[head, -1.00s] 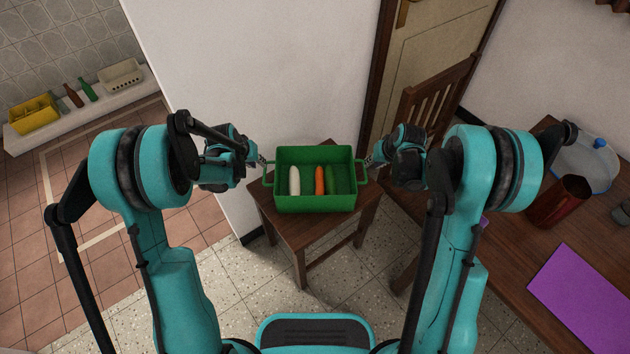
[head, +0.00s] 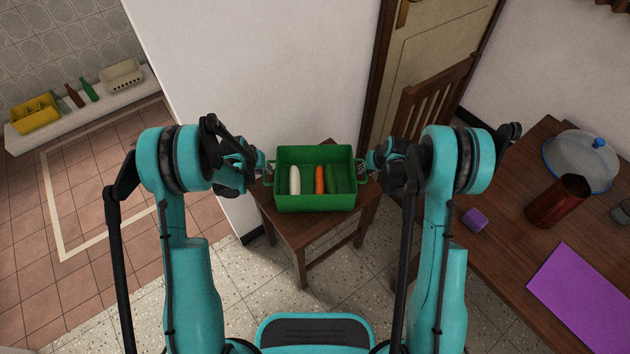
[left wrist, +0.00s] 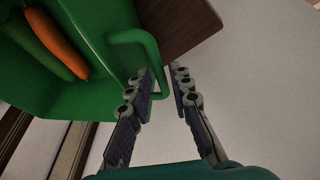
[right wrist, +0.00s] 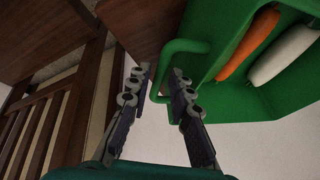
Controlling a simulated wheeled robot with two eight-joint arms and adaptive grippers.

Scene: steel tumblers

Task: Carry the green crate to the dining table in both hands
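The green crate (head: 315,202) sits on a small wooden stool (head: 300,235) in the middle of the head view. A white, an orange and a green vegetable lie in it. My left gripper (head: 268,168) is at the crate's left handle; in the left wrist view its open fingers (left wrist: 165,85) stand on either side of the handle (left wrist: 150,50). My right gripper (head: 362,168) is at the right handle; in the right wrist view its open fingers (right wrist: 160,80) stand on either side of that handle (right wrist: 185,45). Neither is closed on its handle.
The dining table (head: 505,225) at the right carries a purple mat (head: 585,295), a red tumbler (head: 557,202), a domed cover (head: 580,160) and a purple block (head: 475,220). A wooden chair (head: 435,105) stands behind. A low ledge with a yellow crate (head: 35,114) is far left.

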